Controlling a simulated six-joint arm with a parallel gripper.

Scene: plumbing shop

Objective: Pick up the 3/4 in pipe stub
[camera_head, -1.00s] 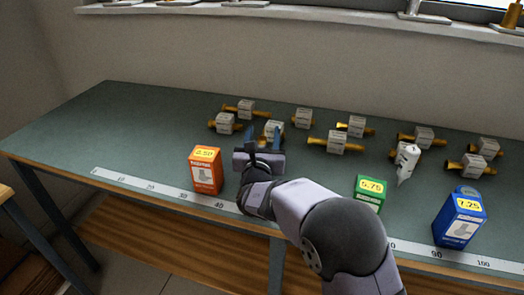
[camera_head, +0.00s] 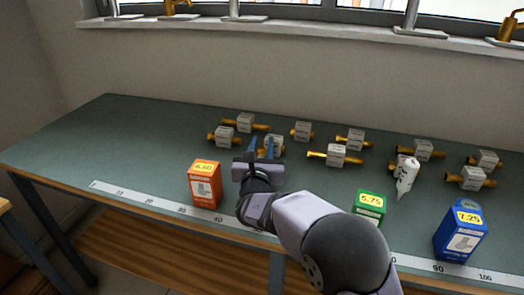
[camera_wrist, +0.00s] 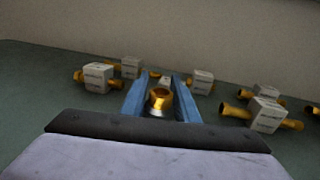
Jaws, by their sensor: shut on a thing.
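Several brass pipe stubs with white-grey label blocks lie on the green bench; the print is too small to read, so I cannot tell sizes. My gripper (camera_head: 262,147) has its two blue fingers around one brass stub (camera_wrist: 159,98) and is shut on it. In the wrist view the stub's open round end faces the camera between the fingers (camera_wrist: 158,97). In the head view the fingers partly hide this stub and its block (camera_head: 275,143). I cannot tell whether it touches the bench.
Other stubs lie close by, at left (camera_head: 222,136), behind (camera_head: 302,131) and right (camera_head: 335,155). An orange box (camera_head: 204,184) stands left of my arm; a green box (camera_head: 369,207), white tube (camera_head: 405,178) and blue box (camera_head: 460,232) stand right. A ruler strip (camera_head: 150,201) runs along the front.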

